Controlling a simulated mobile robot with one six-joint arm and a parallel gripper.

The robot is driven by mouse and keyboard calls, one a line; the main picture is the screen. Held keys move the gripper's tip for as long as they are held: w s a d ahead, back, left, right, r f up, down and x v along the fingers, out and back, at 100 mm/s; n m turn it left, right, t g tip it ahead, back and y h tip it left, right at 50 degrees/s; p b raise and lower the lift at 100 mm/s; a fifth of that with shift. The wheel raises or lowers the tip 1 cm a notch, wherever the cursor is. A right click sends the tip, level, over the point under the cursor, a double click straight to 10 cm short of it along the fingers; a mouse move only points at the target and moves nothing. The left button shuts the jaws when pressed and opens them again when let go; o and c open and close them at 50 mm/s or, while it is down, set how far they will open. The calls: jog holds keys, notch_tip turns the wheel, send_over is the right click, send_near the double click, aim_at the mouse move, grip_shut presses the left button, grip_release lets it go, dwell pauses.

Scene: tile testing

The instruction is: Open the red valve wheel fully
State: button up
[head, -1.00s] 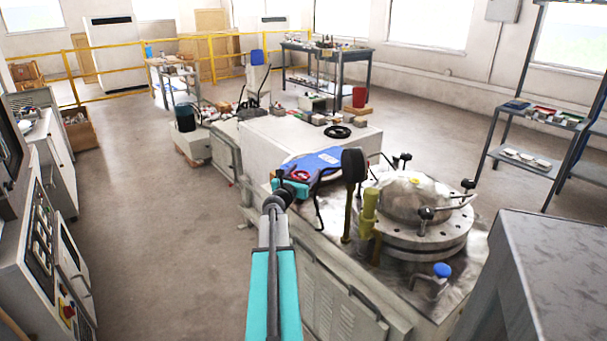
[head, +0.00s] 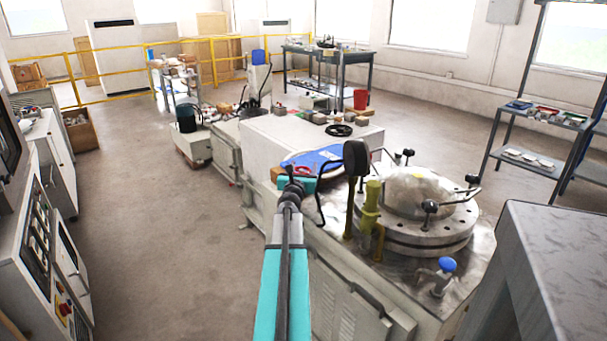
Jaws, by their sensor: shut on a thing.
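The red valve wheel (head: 305,171) shows as a small red arc on the near side of the machine, in front of a blue panel (head: 318,159). My gripper (head: 299,181), at the end of my teal arm, is at the wheel and shut on it. The gripper and wrist cover most of the wheel, so its turn angle and the exact finger contact are hidden.
Right of my gripper stand a black-topped yellow post (head: 356,165) and a domed steel vessel (head: 418,192) with black-knobbed clamps. A blue-knobbed tap (head: 446,265) is nearer. A grey cabinet (head: 545,265) fills the lower right. Floor on the left is open.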

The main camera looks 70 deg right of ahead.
jog(key=shift+w+n+t+y+b, duration=0.35)
jog(key=shift+n+t+b, duration=0.45)
jog(key=shift+t+b, duration=0.4)
jog(key=shift+w+a+n+t+b, duration=0.1)
jog(key=shift+w+n+t+b, duration=0.05)
jog(key=shift+n+t+b, duration=0.2)
jog(key=shift+w+r, duration=0.1)
jog(key=o, duration=1)
jog(key=shift+o, duration=0.2)
jog(key=shift+a, duration=0.15)
